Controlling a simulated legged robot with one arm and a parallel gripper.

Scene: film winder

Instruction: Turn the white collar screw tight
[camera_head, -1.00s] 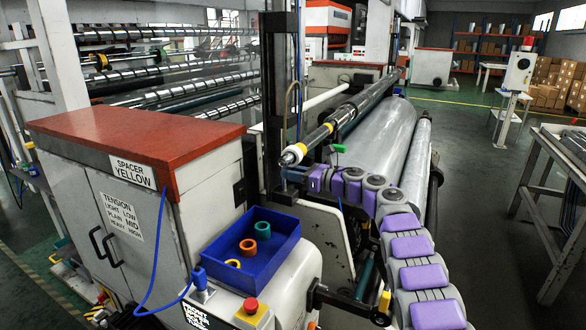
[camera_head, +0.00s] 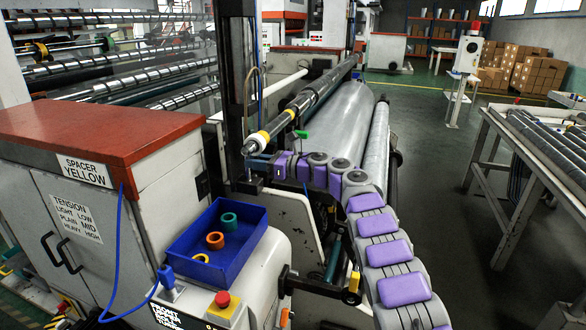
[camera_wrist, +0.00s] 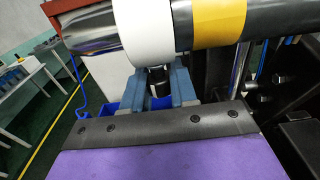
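In the wrist view the white collar (camera_wrist: 150,35) sits on the metal shaft, left of a yellow ring (camera_wrist: 218,22). The dark collar screw (camera_wrist: 158,80) sticks down under the white collar. My gripper (camera_wrist: 159,86) has its blue-grey fingers on both sides of the screw, close against it with no clear gap. The fingertips reach up to the collar's underside. In the head view the white collar (camera_head: 250,147) is at the shaft's near end, with the yellow ring (camera_head: 263,136) beside it. My gripper (camera_head: 256,168) is just below, small and partly hidden.
A blue tray (camera_head: 228,265) with a green ring (camera_head: 229,221), an orange ring (camera_head: 214,241) and a yellow ring (camera_head: 201,258) stands on the machine. A red button (camera_head: 222,299) is in front. A red-topped cabinet (camera_head: 90,140) is at left. Open floor lies right of my arm.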

